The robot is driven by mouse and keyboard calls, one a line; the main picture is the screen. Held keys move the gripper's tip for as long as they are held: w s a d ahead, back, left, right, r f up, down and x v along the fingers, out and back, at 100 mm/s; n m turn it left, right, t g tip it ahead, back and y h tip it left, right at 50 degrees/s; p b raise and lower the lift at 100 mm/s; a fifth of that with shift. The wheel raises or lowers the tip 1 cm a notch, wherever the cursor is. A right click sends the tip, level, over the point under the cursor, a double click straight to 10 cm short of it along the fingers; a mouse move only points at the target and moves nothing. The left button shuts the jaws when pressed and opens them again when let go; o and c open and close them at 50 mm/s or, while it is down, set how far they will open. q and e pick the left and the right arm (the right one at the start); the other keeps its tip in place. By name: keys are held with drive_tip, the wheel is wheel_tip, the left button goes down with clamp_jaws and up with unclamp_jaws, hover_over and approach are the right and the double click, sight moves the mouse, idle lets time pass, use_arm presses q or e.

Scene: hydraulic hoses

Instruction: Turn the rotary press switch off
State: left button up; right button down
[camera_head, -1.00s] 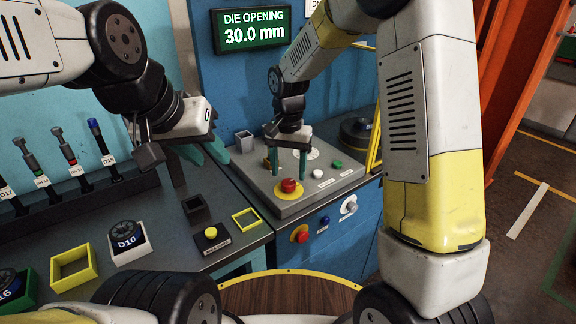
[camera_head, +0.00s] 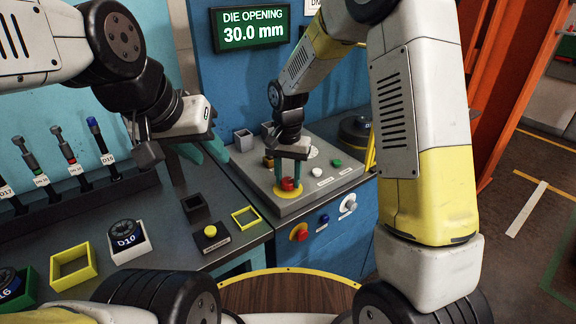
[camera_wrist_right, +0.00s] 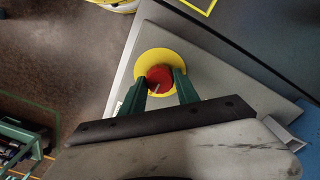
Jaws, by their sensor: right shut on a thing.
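A red knob (camera_head: 288,184) sits on a round yellow plate on the grey control panel (camera_head: 322,189). My right gripper (camera_head: 289,182) points down over it, its green fingers on either side of the knob. In the right wrist view the red knob (camera_wrist_right: 158,76) with a pale mark lies between the fingers (camera_wrist_right: 160,82), over the yellow plate (camera_wrist_right: 154,58). My right gripper is shut on the knob. My left gripper (camera_head: 203,152) hangs above the left bench, away from the panel. Its green fingertips are partly hidden, so its opening is unclear.
The panel also carries a white button (camera_head: 317,172) and a green button (camera_head: 336,163). A yellow button (camera_head: 210,232) stands on the left bench.

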drive_tip(key=shift+n, duration=0.3)
drive_tip(key=n, duration=0.3)
drive_tip(key=shift+n, duration=0.4)
drive_tip(key=n, duration=0.9)
drive_tip(key=shift+n, duration=2.2)
drive_tip(key=c, duration=0.9)
unclamp_jaws()
